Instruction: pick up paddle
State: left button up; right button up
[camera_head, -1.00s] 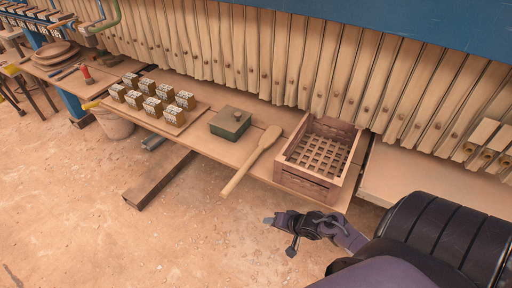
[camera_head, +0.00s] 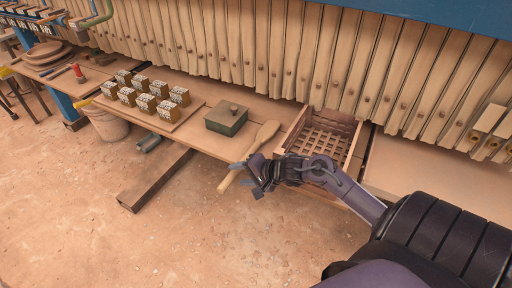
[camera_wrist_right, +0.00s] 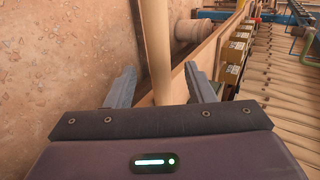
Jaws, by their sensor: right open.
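The wooden paddle (camera_head: 267,134) lies on the bench with its handle sticking out over the front edge toward the floor. In the right wrist view the pale handle (camera_wrist_right: 157,45) runs between the two open fingers of the right gripper (camera_wrist_right: 162,88). The fingers stand apart on either side of it with a gap to each. My left gripper is not in view.
A wooden crate (camera_head: 353,152) with a lattice bottom stands right of the paddle, partly behind my right arm. A green lidded box (camera_head: 226,120) sits left of it. A board (camera_head: 172,124) carries several small patterned boxes. A bucket (camera_head: 108,124) stands below the bench.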

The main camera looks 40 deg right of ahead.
jog(key=shift+x, duration=0.9)
jog(key=shift+s, duration=0.1)
jog(key=shift+c, duration=0.4)
grip_shut()
